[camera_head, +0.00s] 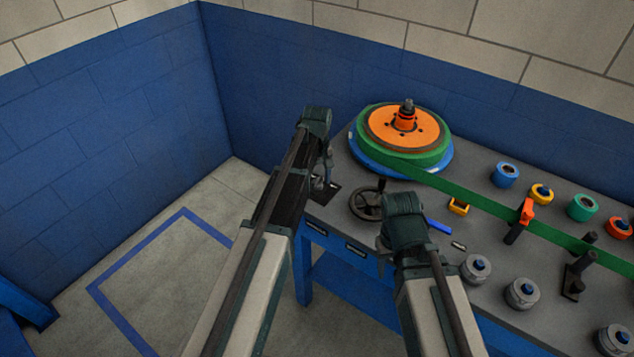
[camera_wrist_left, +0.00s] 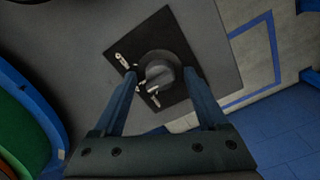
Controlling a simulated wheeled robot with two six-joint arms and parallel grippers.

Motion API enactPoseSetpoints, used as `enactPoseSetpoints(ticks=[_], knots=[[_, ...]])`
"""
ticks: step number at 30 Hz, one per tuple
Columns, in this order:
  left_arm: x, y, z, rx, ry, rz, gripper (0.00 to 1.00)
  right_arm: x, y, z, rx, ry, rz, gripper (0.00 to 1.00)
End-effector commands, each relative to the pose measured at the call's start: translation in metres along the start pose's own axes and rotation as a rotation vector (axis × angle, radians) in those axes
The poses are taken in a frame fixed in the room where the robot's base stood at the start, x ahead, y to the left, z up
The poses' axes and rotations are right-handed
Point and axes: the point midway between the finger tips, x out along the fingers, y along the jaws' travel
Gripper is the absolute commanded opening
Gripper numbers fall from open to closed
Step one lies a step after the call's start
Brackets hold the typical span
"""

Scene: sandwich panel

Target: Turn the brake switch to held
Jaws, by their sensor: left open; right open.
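The brake switch, a round grey knob (camera_wrist_left: 160,76) on a square black plate (camera_wrist_left: 178,40), shows in the left wrist view. Small light marks lie on the plate beside the knob. My left gripper (camera_wrist_left: 158,80) is open, with one blue finger on each side of the knob; I cannot tell whether they touch it. In the head view my left gripper (camera_head: 326,180) is at the table's left end, over the black plate (camera_head: 322,192), and the knob is mostly hidden there.
A green and orange reel (camera_head: 405,130) on a blue disc stands at the back, with a green band running right. A black handwheel (camera_head: 367,203) stands between my arms. Coloured rolls (camera_head: 505,174) and grey knobs (camera_head: 475,268) fill the right side. Floor is open left of the table.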

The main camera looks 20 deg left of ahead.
Motion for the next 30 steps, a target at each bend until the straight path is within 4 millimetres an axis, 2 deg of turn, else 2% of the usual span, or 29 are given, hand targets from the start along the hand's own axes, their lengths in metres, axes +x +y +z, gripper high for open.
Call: enactPoseSetpoints(ticks=[2,12,15,23,30], knots=[[-0.0004,0.0,0.0,0.0,0.0,0.0,0.76,-0.0004,0.0,0.0,0.0,0.0,0.0,0.5],[-0.0004,0.0,0.0,0.0,0.0,0.0,0.14,-0.0004,0.0,0.0,0.0,0.0,0.0,0.5],[-0.0004,0.0,0.0,0.0,0.0,0.0,0.0,-0.0004,0.0,0.0,0.0,0.0,0.0,0.5],[-0.0003,0.0,0.0,0.022,0.0,0.0,0.0,-0.0003,0.0,0.0,0.0,0.0,0.0,0.5],[-0.0003,0.0,0.0,0.147,0.0,0.0,0.0,-0.0003,0.0,0.0,0.0,0.0,0.0,0.5]])
